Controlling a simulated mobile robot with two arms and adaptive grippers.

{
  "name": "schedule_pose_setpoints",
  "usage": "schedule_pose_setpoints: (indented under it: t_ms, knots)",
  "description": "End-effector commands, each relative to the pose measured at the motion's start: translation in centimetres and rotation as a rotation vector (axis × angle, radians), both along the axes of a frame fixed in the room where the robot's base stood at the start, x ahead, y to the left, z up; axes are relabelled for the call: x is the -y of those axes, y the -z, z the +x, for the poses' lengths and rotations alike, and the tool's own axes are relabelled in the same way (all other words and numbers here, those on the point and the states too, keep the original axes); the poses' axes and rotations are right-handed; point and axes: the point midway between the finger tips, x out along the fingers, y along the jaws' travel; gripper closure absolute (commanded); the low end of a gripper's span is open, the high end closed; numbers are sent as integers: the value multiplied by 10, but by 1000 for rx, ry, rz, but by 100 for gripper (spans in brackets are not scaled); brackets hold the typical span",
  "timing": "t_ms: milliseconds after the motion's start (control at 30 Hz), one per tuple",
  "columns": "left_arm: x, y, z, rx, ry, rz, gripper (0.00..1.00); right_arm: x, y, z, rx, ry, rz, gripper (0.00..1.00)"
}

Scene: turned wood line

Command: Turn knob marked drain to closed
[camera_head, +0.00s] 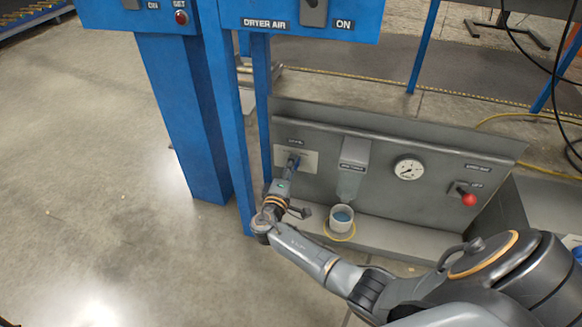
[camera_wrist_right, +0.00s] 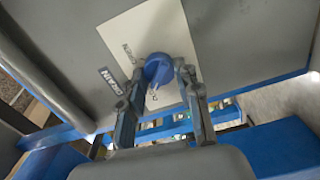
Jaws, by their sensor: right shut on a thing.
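The drain knob (camera_wrist_right: 158,69) is blue and sits on a pale plate on the grey panel. In the right wrist view a label reading DRAIN is beside it, and smaller lettering is on the plate. In the head view the knob (camera_head: 293,162) is small and partly covered by my right gripper (camera_head: 288,172). My right gripper (camera_wrist_right: 157,84) has its two fingers on either side of the knob, shut on it. Which way the knob points is hard to tell. My left gripper is in neither view.
The grey panel (camera_head: 330,195) also carries a round gauge (camera_head: 409,168) and a red-ended lever (camera_head: 468,199). Blue posts (camera_head: 185,120) stand left of the panel. Open floor lies at left.

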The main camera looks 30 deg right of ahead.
Motion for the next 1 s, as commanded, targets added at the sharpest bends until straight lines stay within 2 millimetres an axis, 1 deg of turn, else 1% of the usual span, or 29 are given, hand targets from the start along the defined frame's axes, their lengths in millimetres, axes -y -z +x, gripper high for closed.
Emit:
schedule_pose_setpoints:
  t_ms: [167, 200, 267, 300, 567, 667, 1000]
  knots:
    - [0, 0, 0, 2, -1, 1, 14, 0, -2, 2, 3, -5, -2, 99]
    - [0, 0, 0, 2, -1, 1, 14, 0, -2, 2, 3, -5, -2, 61]
    - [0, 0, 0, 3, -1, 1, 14, 0, -2, 2, 3, -4, -2, 49]
    - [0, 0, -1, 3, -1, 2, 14, 0, -2, 2, 2, -4, -1, 44]
    - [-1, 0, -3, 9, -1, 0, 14, 0, -1, 1, 2, -2, 0, 44]
    - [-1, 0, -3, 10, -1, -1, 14, -5, 0, -3, 2, -3, 1, 44]
    - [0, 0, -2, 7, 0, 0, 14, -45, 0, -37, 1, -4, 0, 44]
